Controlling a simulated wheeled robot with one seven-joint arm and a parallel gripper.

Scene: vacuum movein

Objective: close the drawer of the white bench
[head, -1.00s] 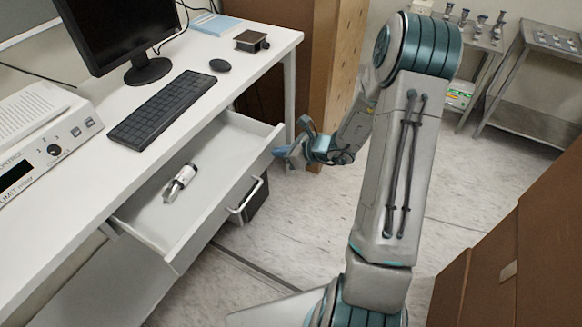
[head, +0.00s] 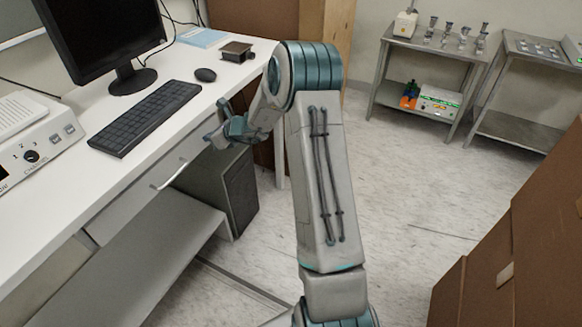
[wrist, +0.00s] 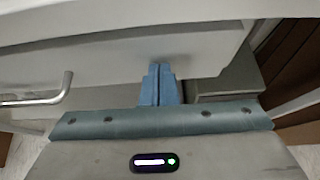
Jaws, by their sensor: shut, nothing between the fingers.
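The white bench (head: 60,205) runs along the left of the head view. Its drawer (head: 140,200) is pushed in, with its front about flush under the bench top. The drawer's bar handle (head: 170,174) is on the front, and the handle also shows at the left of the wrist view (wrist: 66,88). My gripper (head: 212,138) is at the right end of the drawer front. In the wrist view its blue fingers (wrist: 159,72) are together and empty, with the tips at or touching the drawer front (wrist: 110,66). The drawer's inside is hidden.
A monitor (head: 98,40), keyboard (head: 146,116) and mouse (head: 205,75) stand on the bench. A dark computer case (head: 238,190) stands under it. Brown boxes (head: 520,235) are at the right, metal carts (head: 425,65) at the back. The floor between is clear.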

